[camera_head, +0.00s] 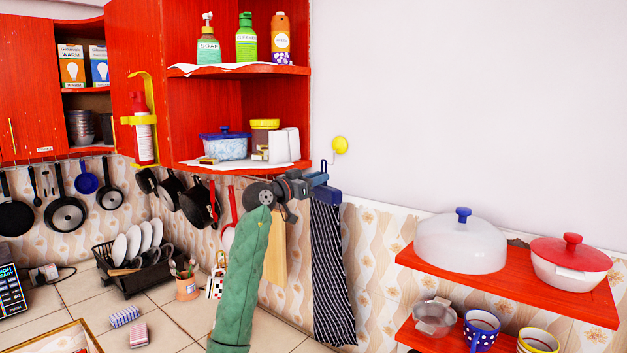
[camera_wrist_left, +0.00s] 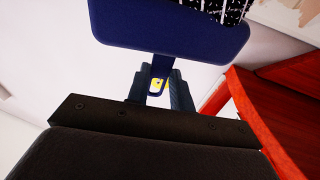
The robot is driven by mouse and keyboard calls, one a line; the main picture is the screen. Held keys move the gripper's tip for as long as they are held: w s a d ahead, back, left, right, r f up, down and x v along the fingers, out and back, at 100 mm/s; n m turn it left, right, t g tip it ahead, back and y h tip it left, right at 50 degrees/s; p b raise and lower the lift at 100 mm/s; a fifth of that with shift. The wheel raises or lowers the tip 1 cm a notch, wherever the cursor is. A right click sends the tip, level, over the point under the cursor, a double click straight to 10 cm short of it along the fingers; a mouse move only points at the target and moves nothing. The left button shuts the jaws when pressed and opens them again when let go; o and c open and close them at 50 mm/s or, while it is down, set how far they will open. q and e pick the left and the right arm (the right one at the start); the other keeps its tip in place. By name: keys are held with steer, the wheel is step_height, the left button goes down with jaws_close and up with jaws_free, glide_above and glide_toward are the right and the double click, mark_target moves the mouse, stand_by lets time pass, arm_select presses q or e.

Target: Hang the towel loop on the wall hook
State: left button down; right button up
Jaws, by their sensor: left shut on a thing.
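The towel (camera_head: 332,270), dark with white stripes, hangs below a blue bar (camera_head: 327,195) in the head view. The bar fills the top of the left wrist view (camera_wrist_left: 165,36), with a small blue loop (camera_wrist_left: 156,91) at it. My left gripper (camera_head: 318,182) is shut on the towel's blue hanger part; its fingers (camera_wrist_left: 160,86) flank the loop in the wrist view. The yellow wall hook (camera_head: 339,145) is on the white wall, just above and right of the gripper. My right gripper is out of view.
A red open cabinet (camera_head: 240,70) with bottles and containers stands just left of the hook. A red shelf (camera_head: 560,295) with a domed lid (camera_head: 460,240) and a white pot (camera_head: 568,268) is at the lower right. The wall right of the hook is clear.

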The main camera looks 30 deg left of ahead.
arm_select(q)
steer(key=shift+w+d+f, duration=0.1)
steer(key=shift+w+f, duration=0.2)
steer(key=shift+w, duration=0.55)
steer(key=shift+w+d+f, duration=0.1)
steer(key=shift+w+f, duration=0.15)
steer(key=shift+w, duration=0.6)
steer(key=shift+a, duration=0.1)
steer(key=c, duration=1.1)
jaws_free()
steer(key=shift+c, duration=0.2)
